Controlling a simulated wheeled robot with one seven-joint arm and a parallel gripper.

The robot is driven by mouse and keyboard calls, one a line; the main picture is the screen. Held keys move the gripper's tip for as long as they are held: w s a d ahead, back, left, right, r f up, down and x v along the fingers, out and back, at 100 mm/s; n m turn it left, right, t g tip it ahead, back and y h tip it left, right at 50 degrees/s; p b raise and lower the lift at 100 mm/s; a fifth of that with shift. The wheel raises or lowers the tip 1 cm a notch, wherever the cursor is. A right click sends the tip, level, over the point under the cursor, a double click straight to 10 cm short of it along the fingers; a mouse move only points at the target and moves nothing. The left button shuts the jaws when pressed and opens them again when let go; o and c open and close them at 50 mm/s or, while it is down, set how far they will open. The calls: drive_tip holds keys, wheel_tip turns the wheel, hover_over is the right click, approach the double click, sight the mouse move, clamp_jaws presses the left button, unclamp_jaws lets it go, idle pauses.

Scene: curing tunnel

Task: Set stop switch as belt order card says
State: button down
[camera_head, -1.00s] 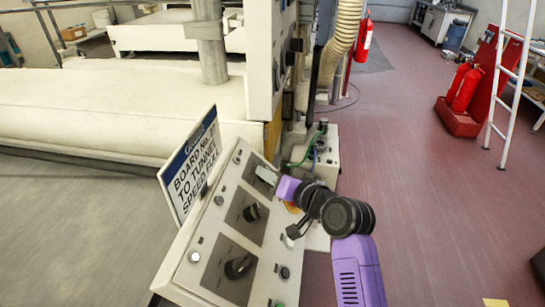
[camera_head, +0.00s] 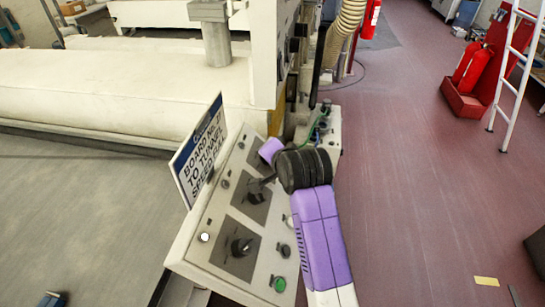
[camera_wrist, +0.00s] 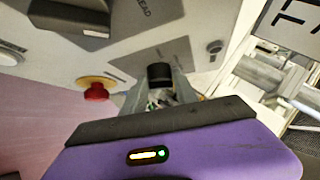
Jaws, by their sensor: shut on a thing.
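The sloped control panel (camera_head: 205,235) has several dark plates with black rotary switches. Its near switch (camera_head: 240,246) and middle switch (camera_head: 256,194) show in the head view. My purple gripper (camera_head: 269,150) covers the panel's far end there. In the wrist view, my gripper (camera_wrist: 160,92) has its fingers on both sides of a black switch knob (camera_wrist: 159,74) and is shut on it. That switch's setting and most of its label are hidden. The order card (camera_head: 203,150) stands at the panel's left edge, reading "BOARD No." with an unclear number, then "TO TUNNEL SPEED FULL".
A red mushroom button (camera_wrist: 97,91) on a yellow base is beside the held knob. Another switch (camera_wrist: 70,15) sits on the plate lettered "...EAD". A green button (camera_head: 279,284) is at the panel's near end. Red extinguishers (camera_head: 470,65) and a white ladder stand right; the floor between is clear.

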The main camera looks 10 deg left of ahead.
drive_tip(key=shift+a, duration=0.15)
drive_tip(key=c, duration=1)
unclamp_jaws()
drive_tip(key=b+v, duration=0.1)
drive_tip(key=v, duration=0.6)
drive_tip(key=shift+s+r+b, duration=0.25)
drive_tip(key=shift+r+b, duration=0.05)
